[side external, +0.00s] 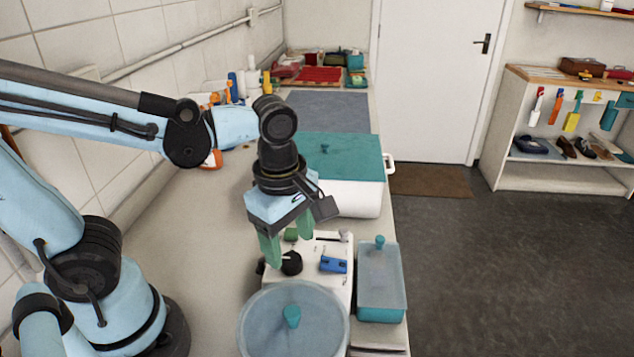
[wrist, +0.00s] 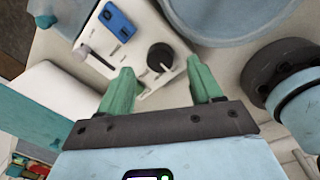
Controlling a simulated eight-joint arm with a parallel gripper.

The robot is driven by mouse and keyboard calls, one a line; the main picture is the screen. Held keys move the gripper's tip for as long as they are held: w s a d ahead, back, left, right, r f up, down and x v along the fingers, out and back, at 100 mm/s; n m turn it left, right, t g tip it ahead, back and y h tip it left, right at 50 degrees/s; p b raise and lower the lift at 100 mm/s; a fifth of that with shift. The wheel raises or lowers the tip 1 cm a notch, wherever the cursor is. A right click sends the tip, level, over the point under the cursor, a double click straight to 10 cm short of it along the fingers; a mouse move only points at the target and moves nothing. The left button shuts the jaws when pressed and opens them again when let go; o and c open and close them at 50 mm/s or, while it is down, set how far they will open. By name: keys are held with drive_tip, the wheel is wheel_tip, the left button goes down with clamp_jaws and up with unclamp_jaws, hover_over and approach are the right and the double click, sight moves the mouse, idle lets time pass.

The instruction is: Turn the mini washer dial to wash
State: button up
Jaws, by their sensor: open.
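The mini washer is a white box in the side view (side external: 338,247), with a black round dial (side external: 291,262) on its top at the left. In the wrist view the washer (wrist: 98,45) shows the dial (wrist: 160,56) with a pointer-like ridge, a blue part (wrist: 117,22) and a grey slider-like knob (wrist: 82,52). My gripper (side external: 288,248) points down over the washer. In the wrist view its green fingers (wrist: 160,68) are open, one to each side of the dial in the picture. Whether they touch the dial cannot be told. Markings around the dial are unreadable.
A round translucent lidded tub (side external: 270,325) stands close in front of the washer. A teal lidded box (side external: 381,290) stands to its right. A white container with a teal lid (side external: 345,155) stands behind.

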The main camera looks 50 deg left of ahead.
sight(291, 260)
drive_tip(key=shift+w+f, duration=0.1)
drive_tip(key=shift+f, duration=1.65)
drive_tip(key=c, duration=1.1)
drive_tip(key=shift+o, duration=0.2)
drive_tip(key=m, duration=0.4)
drive_tip(key=shift+m+h, duration=0.3)
drive_tip(key=shift+m, duration=1.5)
